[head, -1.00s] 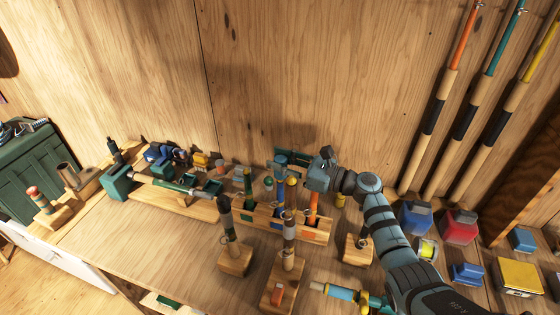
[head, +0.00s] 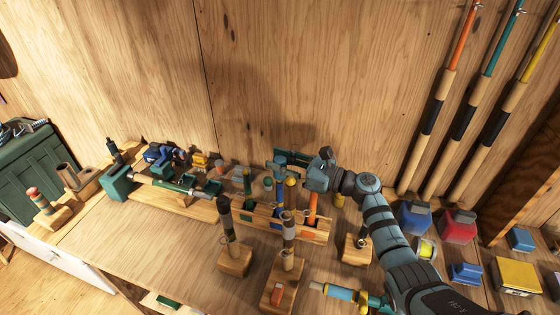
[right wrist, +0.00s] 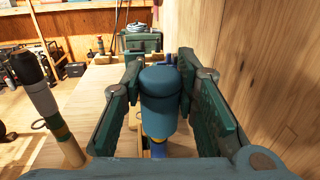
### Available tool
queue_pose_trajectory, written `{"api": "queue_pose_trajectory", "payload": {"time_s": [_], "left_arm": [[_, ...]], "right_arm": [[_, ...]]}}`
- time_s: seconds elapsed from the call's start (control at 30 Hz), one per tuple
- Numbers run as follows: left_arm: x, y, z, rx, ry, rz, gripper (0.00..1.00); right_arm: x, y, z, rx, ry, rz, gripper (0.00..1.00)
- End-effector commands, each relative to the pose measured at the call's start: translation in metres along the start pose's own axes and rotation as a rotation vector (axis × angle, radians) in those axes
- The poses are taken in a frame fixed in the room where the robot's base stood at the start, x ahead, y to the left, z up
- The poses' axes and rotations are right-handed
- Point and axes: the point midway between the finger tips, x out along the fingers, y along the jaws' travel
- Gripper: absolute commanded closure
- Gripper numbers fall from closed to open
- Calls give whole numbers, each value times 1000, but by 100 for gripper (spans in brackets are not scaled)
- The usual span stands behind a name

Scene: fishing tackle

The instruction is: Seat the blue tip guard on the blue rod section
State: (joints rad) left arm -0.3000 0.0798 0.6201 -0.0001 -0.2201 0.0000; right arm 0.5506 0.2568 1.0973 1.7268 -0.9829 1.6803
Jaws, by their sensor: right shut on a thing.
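My right gripper (head: 281,167) is over the wooden rod rack near the back wall. In the right wrist view its two green fingers (right wrist: 159,92) are shut on the blue tip guard (right wrist: 165,100), a dull blue cylinder with a rounded top, held upright. The blue rod section (head: 280,206) stands upright in the rack (head: 256,219) below the gripper. In the right wrist view, blue and yellow parts show just under the guard. I cannot tell whether the guard touches the rod. My left gripper is out of view.
Other rods stand close by in the rack, including an orange one (head: 313,206). Wooden stands with upright rods (head: 234,259) (head: 285,278) are in front. Coloured boxes, including a red one (head: 458,225), lie to the right. The back wall is close behind.

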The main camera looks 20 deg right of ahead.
Motion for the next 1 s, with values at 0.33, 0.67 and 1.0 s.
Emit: {"api": "queue_pose_trajectory", "payload": {"time_s": [0.33,0.67,1.0], "left_arm": [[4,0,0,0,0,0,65],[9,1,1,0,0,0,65],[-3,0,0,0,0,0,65]], "right_arm": [[0,0,-4,0,0,0,87],[0,0,-10,1,0,0,87],[0,0,1,1,0,0,87]]}}
